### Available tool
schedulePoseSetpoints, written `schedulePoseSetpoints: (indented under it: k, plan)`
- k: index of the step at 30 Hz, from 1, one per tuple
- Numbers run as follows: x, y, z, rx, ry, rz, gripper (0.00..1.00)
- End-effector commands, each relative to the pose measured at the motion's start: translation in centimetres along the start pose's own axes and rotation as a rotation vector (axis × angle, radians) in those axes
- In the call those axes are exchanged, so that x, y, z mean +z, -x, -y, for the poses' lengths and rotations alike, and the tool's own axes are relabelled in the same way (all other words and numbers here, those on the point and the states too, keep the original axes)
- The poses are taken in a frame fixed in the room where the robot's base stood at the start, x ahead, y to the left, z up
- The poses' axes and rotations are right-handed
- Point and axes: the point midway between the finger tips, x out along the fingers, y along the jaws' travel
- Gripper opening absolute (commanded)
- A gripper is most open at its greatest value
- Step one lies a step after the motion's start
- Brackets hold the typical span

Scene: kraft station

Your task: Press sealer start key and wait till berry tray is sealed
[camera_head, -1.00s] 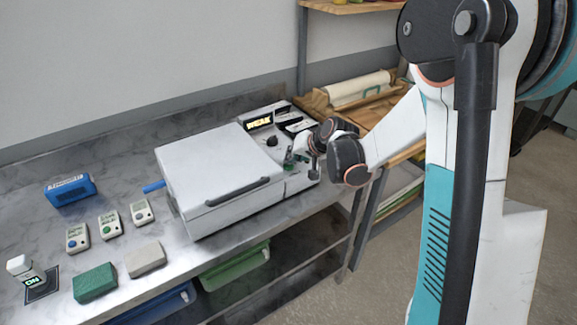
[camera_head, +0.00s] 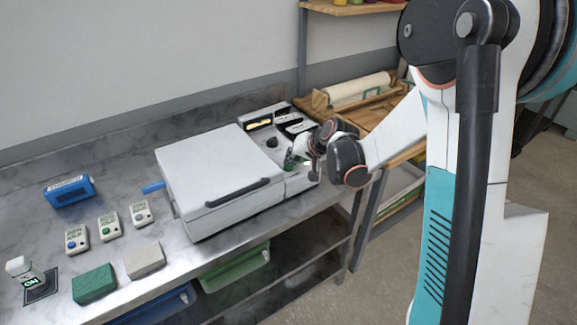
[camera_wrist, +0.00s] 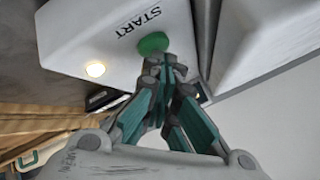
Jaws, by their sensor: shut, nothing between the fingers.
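The white sealer (camera_head: 215,165) stands on the steel counter with its lid down. Its dark handle (camera_head: 237,192) runs along the front. The green start key (camera_wrist: 153,43) sits beside the word START on the white panel in the wrist view. My gripper (camera_wrist: 167,66) is shut and empty, its fingertips at the key's edge; they look to be touching it, but the exact contact is hidden. In the head view my gripper (camera_head: 290,160) is over the sealer's right-hand panel. A lamp (camera_wrist: 95,69) near the key glows warm white. The berry tray is not visible.
Green (camera_head: 236,271) and blue bins sit below the counter. A wooden rack (camera_head: 360,95) stands at the right.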

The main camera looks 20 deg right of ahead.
Motion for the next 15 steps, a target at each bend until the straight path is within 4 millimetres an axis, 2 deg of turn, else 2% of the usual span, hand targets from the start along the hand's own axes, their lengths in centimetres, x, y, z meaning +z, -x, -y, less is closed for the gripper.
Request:
schedulePoseSetpoints:
  k: [6, 15]
  plan:
    - [-0.61, 0.86, 0.63, 0.0, 0.0, 0.0, 0.0]
    - [-0.65, 0.87, 0.65, 0.0, 0.0, 0.0, 0.0]
